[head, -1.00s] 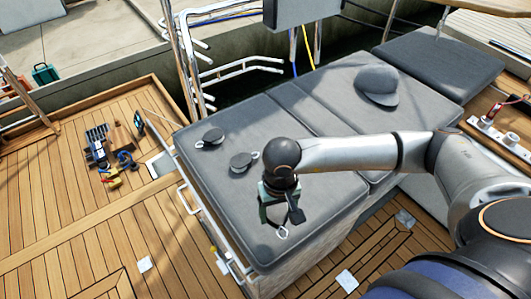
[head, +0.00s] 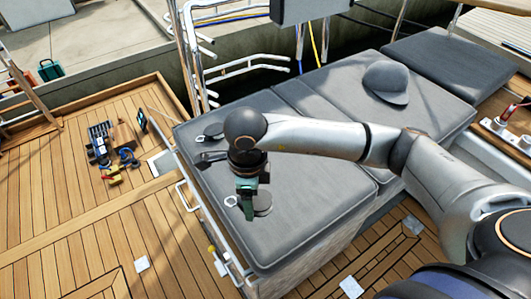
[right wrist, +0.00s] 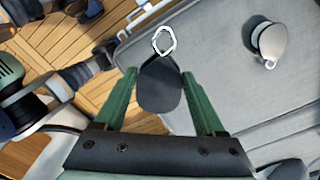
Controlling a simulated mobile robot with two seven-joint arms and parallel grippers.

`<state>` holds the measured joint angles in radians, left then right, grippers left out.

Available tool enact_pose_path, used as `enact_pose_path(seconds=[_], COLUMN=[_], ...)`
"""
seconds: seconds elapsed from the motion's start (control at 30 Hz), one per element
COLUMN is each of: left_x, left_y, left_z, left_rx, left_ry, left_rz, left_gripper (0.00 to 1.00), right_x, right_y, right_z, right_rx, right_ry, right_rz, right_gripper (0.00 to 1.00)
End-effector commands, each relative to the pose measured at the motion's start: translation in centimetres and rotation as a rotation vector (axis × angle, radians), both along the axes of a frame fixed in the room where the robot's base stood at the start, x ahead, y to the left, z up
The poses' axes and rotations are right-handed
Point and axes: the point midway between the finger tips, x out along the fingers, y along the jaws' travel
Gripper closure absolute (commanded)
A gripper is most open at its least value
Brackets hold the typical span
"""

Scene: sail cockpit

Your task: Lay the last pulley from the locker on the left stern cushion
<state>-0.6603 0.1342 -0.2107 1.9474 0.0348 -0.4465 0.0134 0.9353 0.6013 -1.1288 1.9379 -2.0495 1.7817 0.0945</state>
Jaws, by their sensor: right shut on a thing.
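My right gripper (head: 248,207) is shut on a dark round pulley (right wrist: 160,88) with a metal ring at its end. In the head view the held pulley (head: 263,204) shows beside the fingers, over the near part of the left stern cushion (head: 300,215); whether it touches the cushion I cannot tell. In the right wrist view a pulley (right wrist: 269,40) lies on the grey cushion at upper right, apart from the held one. My left gripper is not in view.
A grey cap (head: 386,83) lies on the adjoining cushion. Metal rails (head: 240,70) stand behind. Several tools (head: 110,152) lie on the wooden deck at left. The cushion's near right part is bare.

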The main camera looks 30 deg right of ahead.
Motion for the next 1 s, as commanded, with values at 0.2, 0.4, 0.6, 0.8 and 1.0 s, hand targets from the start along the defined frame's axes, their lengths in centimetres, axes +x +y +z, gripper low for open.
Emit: enact_pose_path(seconds=[0.2, 0.4, 0.6, 0.8, 1.0], left_x=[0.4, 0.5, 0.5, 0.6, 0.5], left_y=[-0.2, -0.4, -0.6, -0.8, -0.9], left_z=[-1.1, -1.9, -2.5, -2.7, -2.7], left_rx=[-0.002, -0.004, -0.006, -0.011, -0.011], left_ry=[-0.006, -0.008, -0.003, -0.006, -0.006], left_rz=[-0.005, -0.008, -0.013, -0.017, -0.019], left_gripper=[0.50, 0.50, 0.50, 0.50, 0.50], right_x=[0.6, 1.0, 1.2, 1.3, 1.9], right_y=[1.3, 2.4, 3.4, 3.9, 2.6], right_z=[0.4, 0.9, 1.5, 1.9, 1.4], right_rx=[0.006, 0.009, 0.008, 0.007, 0.004], right_ry=[0.000, 0.003, 0.007, 0.008, 0.009], right_rz=[-0.399, -0.765, -1.086, -1.278, -1.335], right_gripper=[0.93, 0.93, 0.93, 0.93, 0.93])
